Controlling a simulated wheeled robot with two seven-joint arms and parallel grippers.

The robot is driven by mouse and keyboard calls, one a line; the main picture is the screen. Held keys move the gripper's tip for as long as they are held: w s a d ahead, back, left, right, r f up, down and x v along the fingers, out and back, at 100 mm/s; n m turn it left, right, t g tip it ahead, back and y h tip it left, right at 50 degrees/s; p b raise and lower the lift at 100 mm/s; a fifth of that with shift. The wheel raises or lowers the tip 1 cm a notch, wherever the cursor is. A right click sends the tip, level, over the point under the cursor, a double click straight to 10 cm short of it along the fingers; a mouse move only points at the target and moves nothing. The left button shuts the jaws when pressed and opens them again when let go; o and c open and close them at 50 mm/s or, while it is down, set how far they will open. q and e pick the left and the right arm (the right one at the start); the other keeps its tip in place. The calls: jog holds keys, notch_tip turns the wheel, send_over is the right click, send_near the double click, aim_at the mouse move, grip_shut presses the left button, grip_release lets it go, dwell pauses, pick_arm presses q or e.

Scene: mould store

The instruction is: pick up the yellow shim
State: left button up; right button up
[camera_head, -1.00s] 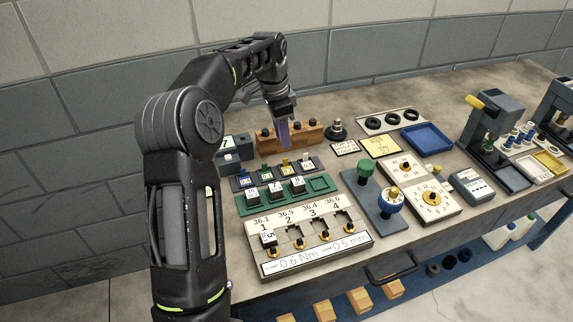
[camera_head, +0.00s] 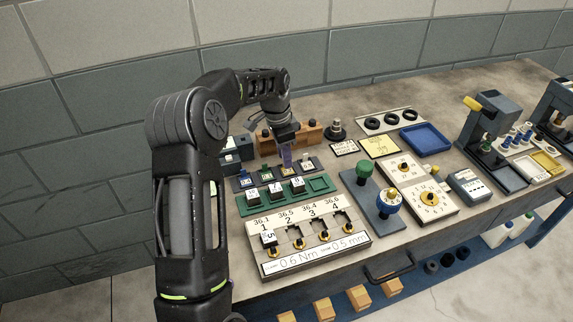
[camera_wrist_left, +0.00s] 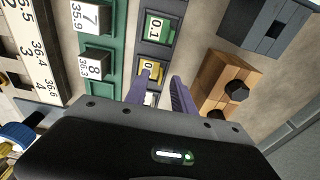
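The yellow shim (camera_wrist_left: 148,69) sits in its slot of a dark strip holder, and in the left wrist view it lies at the tips of my left gripper's fingers. My left gripper (camera_wrist_left: 162,76) has its two purple fingers apart with a gap between them, and nothing is clearly held. In the head view my left gripper (camera_head: 287,159) points down over the strip, and its fingers hide most of the yellow shim. Whether a finger touches the shim cannot be told. My right gripper is not in view.
A green shim (camera_wrist_left: 157,28) sits in the neighbouring slot. A green tray (camera_head: 319,184) with numbered blocks lies in front, and a wooden block (camera_head: 307,135) with dark knobs stands close behind. A white numbered fixture (camera_head: 310,242) is nearer the front edge.

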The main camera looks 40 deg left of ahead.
pick_arm(q)
jog(key=shift+f, duration=0.1)
jog(key=shift+c, duration=0.5)
grip_shut()
dwell(0.4)
